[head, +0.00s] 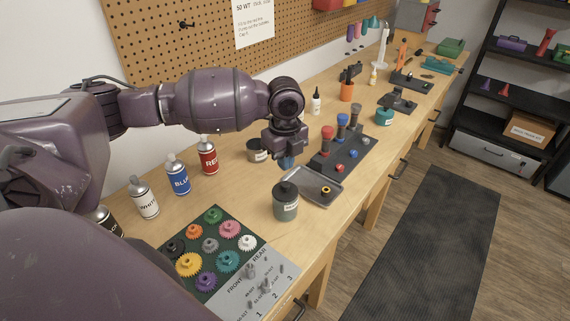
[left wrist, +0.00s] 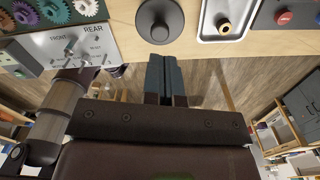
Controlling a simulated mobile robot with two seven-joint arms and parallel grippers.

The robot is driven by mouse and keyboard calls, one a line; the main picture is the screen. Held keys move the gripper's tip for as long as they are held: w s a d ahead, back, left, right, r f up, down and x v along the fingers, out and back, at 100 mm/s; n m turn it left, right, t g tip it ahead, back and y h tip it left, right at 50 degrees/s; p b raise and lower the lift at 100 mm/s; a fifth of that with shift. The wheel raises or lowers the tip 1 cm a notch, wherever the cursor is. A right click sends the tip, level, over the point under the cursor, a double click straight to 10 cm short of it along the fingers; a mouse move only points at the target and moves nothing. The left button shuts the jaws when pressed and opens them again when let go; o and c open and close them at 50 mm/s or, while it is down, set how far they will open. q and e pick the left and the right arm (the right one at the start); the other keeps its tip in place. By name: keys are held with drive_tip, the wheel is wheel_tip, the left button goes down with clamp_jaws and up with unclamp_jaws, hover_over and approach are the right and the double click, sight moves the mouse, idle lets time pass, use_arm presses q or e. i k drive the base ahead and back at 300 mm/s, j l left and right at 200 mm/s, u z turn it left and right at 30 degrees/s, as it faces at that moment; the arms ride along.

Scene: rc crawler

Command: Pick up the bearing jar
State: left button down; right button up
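A grey-green jar with a dark knobbed lid and a pale label (head: 286,206) stands upright on the workbench. Its round lid shows from above in the left wrist view (left wrist: 160,20). A second labelled jar with a dark lid (head: 257,151) stands farther back by the wall. I cannot read either label, so I cannot tell which is the bearing jar. My left gripper (head: 287,163) hangs over the bench beyond the nearer jar, at the tray's far left corner. Its fingers (left wrist: 163,62) are together with nothing between them, apart from the jar. My right gripper is out of view.
A metal tray (head: 311,189) with a small ring-shaped part (head: 326,190) is right beside the nearer jar. A board of coloured gears (head: 210,245) lies in front, spray cans (head: 178,177) at left, and a dark mat with shock-like parts (head: 345,155) behind.

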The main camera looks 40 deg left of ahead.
sight(284, 212)
drive_tip(key=k+l, duration=0.75)
drive_tip(key=l, duration=0.25)
